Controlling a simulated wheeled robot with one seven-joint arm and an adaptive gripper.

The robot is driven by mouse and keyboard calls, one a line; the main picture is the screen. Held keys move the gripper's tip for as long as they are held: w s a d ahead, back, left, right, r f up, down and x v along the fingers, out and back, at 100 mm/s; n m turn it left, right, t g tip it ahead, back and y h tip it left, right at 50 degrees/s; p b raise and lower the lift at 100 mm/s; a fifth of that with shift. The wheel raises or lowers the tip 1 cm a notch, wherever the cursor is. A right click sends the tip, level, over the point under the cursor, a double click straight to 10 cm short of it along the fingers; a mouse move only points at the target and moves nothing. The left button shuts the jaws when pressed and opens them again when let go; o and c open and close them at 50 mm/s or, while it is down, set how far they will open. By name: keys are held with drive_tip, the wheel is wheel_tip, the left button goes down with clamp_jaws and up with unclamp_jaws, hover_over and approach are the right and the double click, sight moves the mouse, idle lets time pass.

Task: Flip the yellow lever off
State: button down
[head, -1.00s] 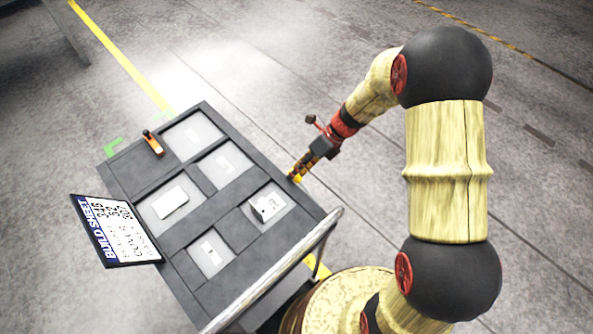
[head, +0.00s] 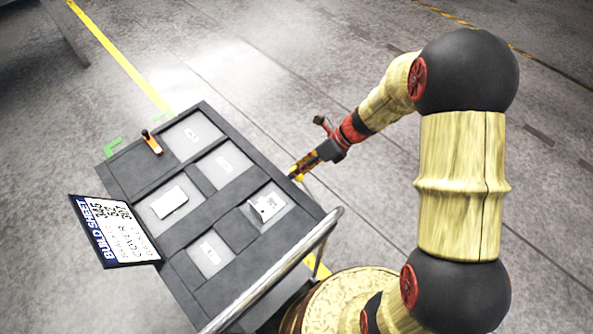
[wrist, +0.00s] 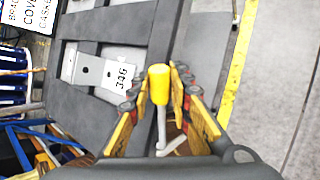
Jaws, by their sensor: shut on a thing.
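The yellow lever (wrist: 159,75) has a yellow capped handle on a thin pale shaft, seen in the wrist view at the side of the dark cart. My gripper (wrist: 157,92) has its two yellow-sided fingers on either side of the yellow handle and is shut on it. In the head view my gripper (head: 299,172) is at the cart's right edge, with a small yellow spot at its tip. The lever's base is partly hidden in both views.
The dark cart (head: 132,180) holds pale recessed panels and a bent metal plate (head: 267,205). A small orange and black handle (head: 152,142) stands at its far left. A build sheet (head: 116,230) juts from the left side. A metal handrail (head: 280,265) crosses the front. Floor right of the cart is open.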

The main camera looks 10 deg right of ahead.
drive_tip(key=s+d+r+n+t+y+b, duration=0.5)
drive_tip(key=s+d+t+y, duration=0.1)
drive_tip(key=s, duration=0.4)
drive_tip(key=shift+s+d+r+t+y, duration=0.15)
drive_tip(key=shift+d+r+t+y, duration=0.25)
drive_tip(key=shift+y, duration=0.7)
drive_tip(key=shift+f, duration=0.1)
drive_tip(key=c, duration=1.6)
unclamp_jaws()
drive_tip(key=shift+d, duration=0.1)
